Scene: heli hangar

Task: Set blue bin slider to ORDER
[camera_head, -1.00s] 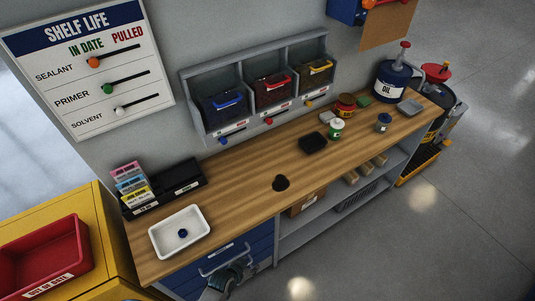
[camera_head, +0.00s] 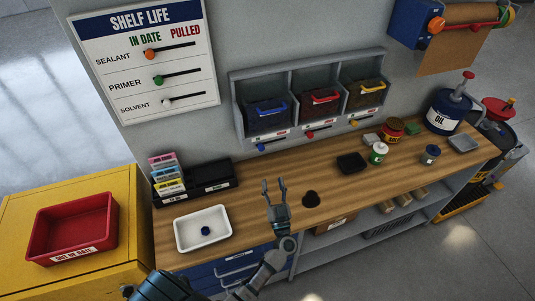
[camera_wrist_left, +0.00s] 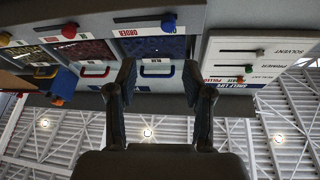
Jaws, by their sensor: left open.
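The blue bin (camera_head: 268,114) is the left one of three bins in the grey wall rack. Its blue slider knob (camera_head: 261,147) sits under the left end of the bin's label strip. In the left wrist view, which is upside down, the blue knob (camera_wrist_left: 168,24) shows to the right of the red word ORDER, and the blue bin (camera_wrist_left: 152,48) lies beyond the fingers. My left gripper (camera_head: 274,184) is open and empty, fingers pointing up, over the bench below the rack and apart from the knob. Its open fingers (camera_wrist_left: 159,80) also show in the wrist view. My right gripper is not in view.
The red knob (camera_head: 310,134) and yellow knob (camera_head: 354,122) lie to the right under their bins. A white tray (camera_head: 179,236), a black file holder (camera_head: 211,188) and a black tray (camera_head: 351,169) stand on the wooden bench. A shelf-life board (camera_head: 145,60) hangs left.

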